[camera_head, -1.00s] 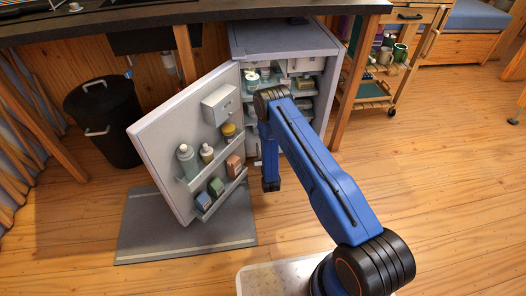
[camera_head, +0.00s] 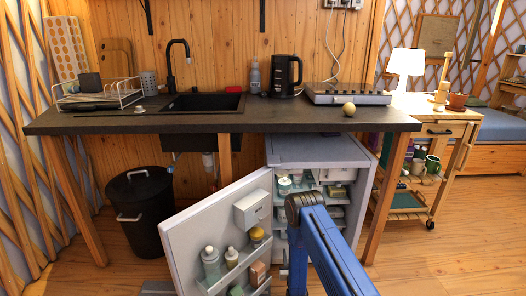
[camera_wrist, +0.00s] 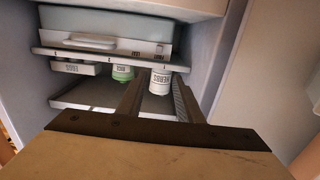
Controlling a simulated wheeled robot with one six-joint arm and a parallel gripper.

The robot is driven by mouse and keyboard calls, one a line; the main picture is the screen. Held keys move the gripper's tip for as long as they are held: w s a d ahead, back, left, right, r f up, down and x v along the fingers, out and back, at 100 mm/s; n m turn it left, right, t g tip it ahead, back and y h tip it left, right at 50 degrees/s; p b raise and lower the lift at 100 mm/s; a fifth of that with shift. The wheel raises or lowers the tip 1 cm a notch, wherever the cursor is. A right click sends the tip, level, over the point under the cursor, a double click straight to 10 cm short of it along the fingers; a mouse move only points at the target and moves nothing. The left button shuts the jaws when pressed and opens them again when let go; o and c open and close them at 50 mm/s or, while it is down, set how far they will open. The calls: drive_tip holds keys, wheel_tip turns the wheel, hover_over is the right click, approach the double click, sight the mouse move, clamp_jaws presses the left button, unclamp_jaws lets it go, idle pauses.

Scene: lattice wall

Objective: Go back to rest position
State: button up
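My gripper (camera_wrist: 158,86) shows in the wrist view with its two dark fingers apart and nothing between them. It points toward the inside of the open fridge (camera_head: 318,150). A white jar with a dark label (camera_wrist: 160,78) and a green-and-white jar (camera_wrist: 122,72) show beyond the fingers, under a shelf (camera_wrist: 110,54); they look apart from the fingers. In the head view my blue arm reaches down in front of the fridge opening, and my gripper itself is not visible there.
The fridge door (camera_head: 215,235) stands open to the left, with bottles in its racks. A dark counter (camera_head: 235,120) runs above the fridge, bearing a kettle (camera_head: 285,75), a hob (camera_head: 347,94) and a round yellowish item (camera_head: 349,109). A black bin (camera_head: 138,210) stands left.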

drive_tip(key=w+d+r+g, duration=0.1)
drive_tip(key=w+r+g, duration=0.15)
drive_tip(key=r, duration=0.85)
drive_tip(key=w+r+g, duration=0.1)
drive_tip(key=w+r, duration=0.2)
drive_tip(key=r, duration=0.8)
drive_tip(key=s+d+r+g, duration=0.15)
drive_tip(key=s+r, duration=0.25)
drive_tip(key=r, duration=0.6)
drive_tip(key=s+d+r+g, duration=0.15)
drive_tip(key=s+r, duration=0.35)
drive_tip(key=r, duration=0.6)
drive_tip(key=s+d+r+g, duration=0.25)
drive_tip(key=s+r, duration=0.45)
drive_tip(key=s, duration=0.5)
drive_tip(key=s+d+r+g, duration=0.1)
drive_tip(key=s+d+r, duration=0.2)
drive_tip(key=s+r, duration=0.65)
drive_tip(key=s+d+g, duration=0.1)
drive_tip(key=s, duration=1.5)
drive_tip(key=s+d+f+g, duration=0.1)
drive_tip(key=s+d+g, duration=0.1)
drive_tip(key=s, duration=1.4)
drive_tip(key=shift+f, duration=0.25)
